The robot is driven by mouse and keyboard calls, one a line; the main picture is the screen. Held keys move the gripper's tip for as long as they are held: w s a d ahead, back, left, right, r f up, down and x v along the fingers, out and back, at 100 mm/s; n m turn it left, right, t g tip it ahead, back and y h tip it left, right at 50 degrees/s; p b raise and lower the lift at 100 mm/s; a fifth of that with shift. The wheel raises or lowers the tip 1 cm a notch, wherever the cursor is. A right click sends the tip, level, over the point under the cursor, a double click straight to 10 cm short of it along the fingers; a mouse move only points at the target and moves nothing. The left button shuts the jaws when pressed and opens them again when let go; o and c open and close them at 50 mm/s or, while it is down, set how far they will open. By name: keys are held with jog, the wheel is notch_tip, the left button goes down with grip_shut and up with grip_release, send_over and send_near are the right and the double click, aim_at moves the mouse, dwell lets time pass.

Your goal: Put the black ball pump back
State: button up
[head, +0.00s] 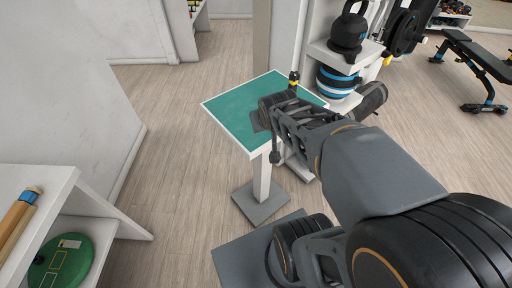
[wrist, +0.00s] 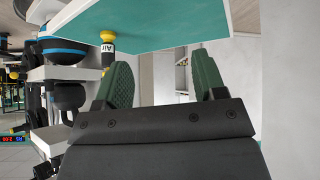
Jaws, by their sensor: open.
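The black ball pump (head: 294,78), with yellow parts, stands upright at the far right edge of the small table's green top (head: 235,100). In the wrist view, which looks upside down, the pump (wrist: 108,48) shows an "Air" label and lies beyond the left finger, apart from it. My gripper (head: 262,119) is over the table, to the left of the pump and nearer to me. In the wrist view, its two green-padded fingers (wrist: 163,80) are wide apart with nothing between them. My arm hides part of the table's right side in the head view.
A white rack (head: 340,60) behind the table holds a black kettlebell (head: 348,32) and a blue, white and black ball (head: 337,82). A low white shelf (head: 40,180) with a green disc (head: 60,262) is at the lower left. The floor left of the table is clear.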

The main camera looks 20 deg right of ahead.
jog(key=s+a+n+g+y, duration=0.1)
jog(key=s+a+g+y, duration=0.1)
jog(key=s+a, duration=0.5)
jog(key=shift+s+n+g, duration=0.4)
jog(key=shift+s+g, duration=0.1)
jog(key=shift+g, duration=0.3)
jog(key=shift+a, duration=0.1)
